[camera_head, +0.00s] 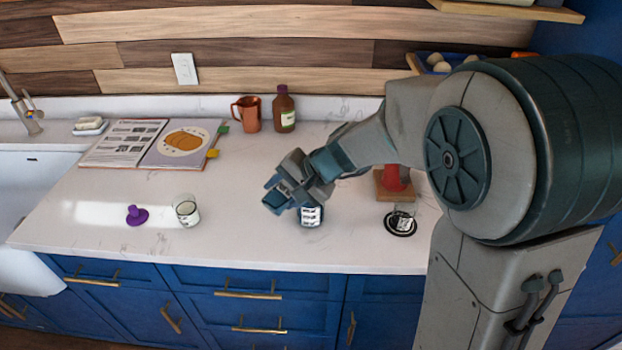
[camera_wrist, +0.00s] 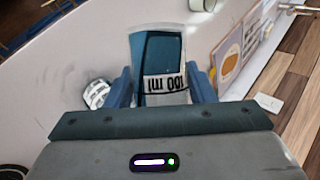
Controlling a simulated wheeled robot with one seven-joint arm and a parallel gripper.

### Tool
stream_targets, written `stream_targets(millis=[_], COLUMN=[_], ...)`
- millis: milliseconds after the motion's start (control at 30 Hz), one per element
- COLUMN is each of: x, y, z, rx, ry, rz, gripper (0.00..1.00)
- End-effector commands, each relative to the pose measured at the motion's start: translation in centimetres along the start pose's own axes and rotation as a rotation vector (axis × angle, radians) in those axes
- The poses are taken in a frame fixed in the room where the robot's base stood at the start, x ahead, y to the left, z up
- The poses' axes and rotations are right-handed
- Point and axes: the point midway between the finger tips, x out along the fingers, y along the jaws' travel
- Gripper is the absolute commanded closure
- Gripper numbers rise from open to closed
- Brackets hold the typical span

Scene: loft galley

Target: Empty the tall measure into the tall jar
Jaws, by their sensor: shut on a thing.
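My gripper (camera_wrist: 160,92) is shut on a clear measure (camera_wrist: 163,62) marked "100 ml". The lettering is upside down in the wrist view. Teal shows inside the glass; I cannot tell whether it is liquid or a finger seen through it. In the head view my gripper (camera_head: 281,196) is over the middle of the counter and the measure cannot be made out. A labelled glass vessel (camera_head: 311,216) stands just below and beside my gripper; it also shows in the wrist view (camera_wrist: 97,93). I cannot tell which vessel is the tall jar.
Another labelled glass (camera_head: 186,211) and a purple stopper-like thing (camera_head: 137,215) stand at left. A glass (camera_head: 403,222) stands on a black coaster at right, near a red object (camera_head: 393,178) on a wooden board. An open book (camera_head: 150,143), copper mug (camera_head: 247,113) and brown bottle (camera_head: 283,110) are behind.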

Motion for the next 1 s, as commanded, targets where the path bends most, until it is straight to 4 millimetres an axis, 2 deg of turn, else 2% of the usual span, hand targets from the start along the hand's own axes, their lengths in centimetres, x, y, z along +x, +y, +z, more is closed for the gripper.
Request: stream_targets(millis=[1000], x=[-0.57], y=[-0.34], z=[-0.46], rx=[0.050], ry=[-0.058], rz=[-0.021], gripper=[0.80])
